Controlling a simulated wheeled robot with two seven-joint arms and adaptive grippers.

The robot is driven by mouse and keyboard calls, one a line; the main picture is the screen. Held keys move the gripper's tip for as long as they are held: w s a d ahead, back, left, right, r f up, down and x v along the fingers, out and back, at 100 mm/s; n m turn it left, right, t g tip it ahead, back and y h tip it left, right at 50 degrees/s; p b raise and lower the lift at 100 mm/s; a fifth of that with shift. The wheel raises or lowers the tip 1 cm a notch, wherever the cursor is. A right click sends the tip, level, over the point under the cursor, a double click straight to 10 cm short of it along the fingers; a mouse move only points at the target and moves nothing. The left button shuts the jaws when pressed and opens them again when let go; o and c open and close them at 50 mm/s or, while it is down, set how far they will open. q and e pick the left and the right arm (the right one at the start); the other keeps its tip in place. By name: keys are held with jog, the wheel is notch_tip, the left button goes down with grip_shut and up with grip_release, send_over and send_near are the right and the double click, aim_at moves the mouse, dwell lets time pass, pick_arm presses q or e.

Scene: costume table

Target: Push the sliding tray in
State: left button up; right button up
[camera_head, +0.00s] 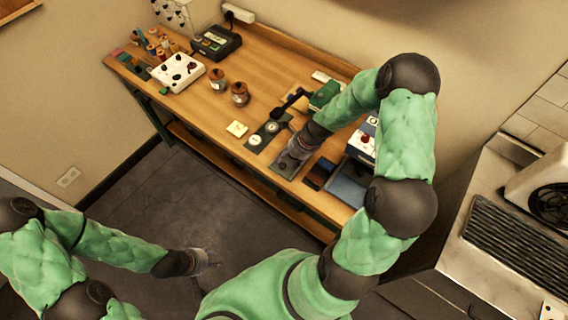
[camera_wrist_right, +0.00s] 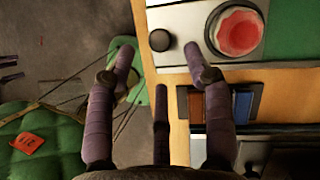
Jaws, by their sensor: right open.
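The sliding tray (camera_head: 347,187) looks like a shallow blue-grey tray. It sticks out at the table's front right, below a white and blue unit (camera_head: 362,140) with a red knob. My right arm partly covers that unit. My right gripper (camera_head: 291,158) is to the left of the tray, over the table's front part. In the right wrist view my right gripper (camera_wrist_right: 160,70) is open, its fingers spread with nothing between them. My left gripper (camera_head: 207,260) is low over the floor, away from the table; its fingers are too small to read.
A dark block with brown and blue parts (camera_wrist_right: 217,103) lies between my right gripper and the tray. A dial panel (camera_head: 265,134), jars (camera_head: 240,94) and a white knob box (camera_head: 178,72) stand further left. Floor in front of the table (camera_head: 150,205) is clear.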

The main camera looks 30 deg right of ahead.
aim_at(283, 164)
jog(key=shift+b+x, duration=0.55)
jog(key=shift+x, duration=2.1)
jog(key=shift+c, duration=0.3)
grip_shut()
